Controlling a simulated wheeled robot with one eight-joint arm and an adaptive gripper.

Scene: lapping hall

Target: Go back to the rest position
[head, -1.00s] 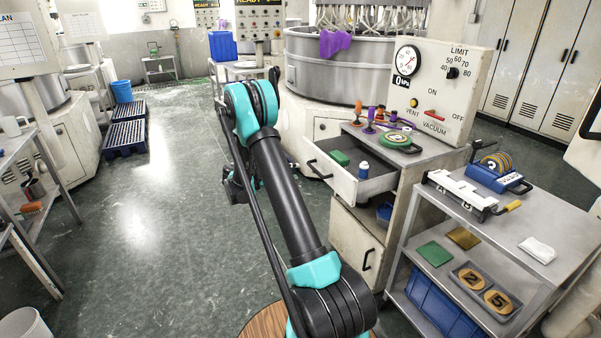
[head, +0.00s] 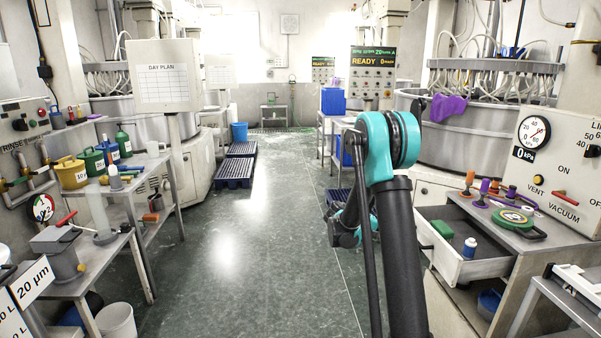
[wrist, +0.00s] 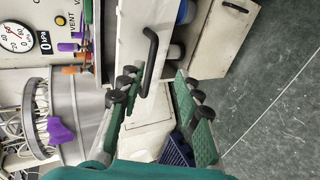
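My gripper (wrist: 158,78) is open and empty in the wrist view, with its two green-padded fingers spread apart. Beyond them are the pale drawer front (wrist: 127,48) and its black handle (wrist: 148,62); I cannot tell the exact distance. In the head view my arm reaches forward, and the gripper (head: 345,228) is a dark shape partly hidden behind it. The drawer (head: 482,268) stands open to the right of the arm, with a green block (head: 442,230) and a blue-capped white bottle (head: 469,247) inside.
The vacuum panel (head: 561,165) and a cabinet top with purple and orange-handled tools (head: 484,190) are at the right. A side table (head: 140,190) with yellow and green cans is at the left. The floor aisle (head: 240,240) is clear, with blue pallets (head: 236,170) farther back.

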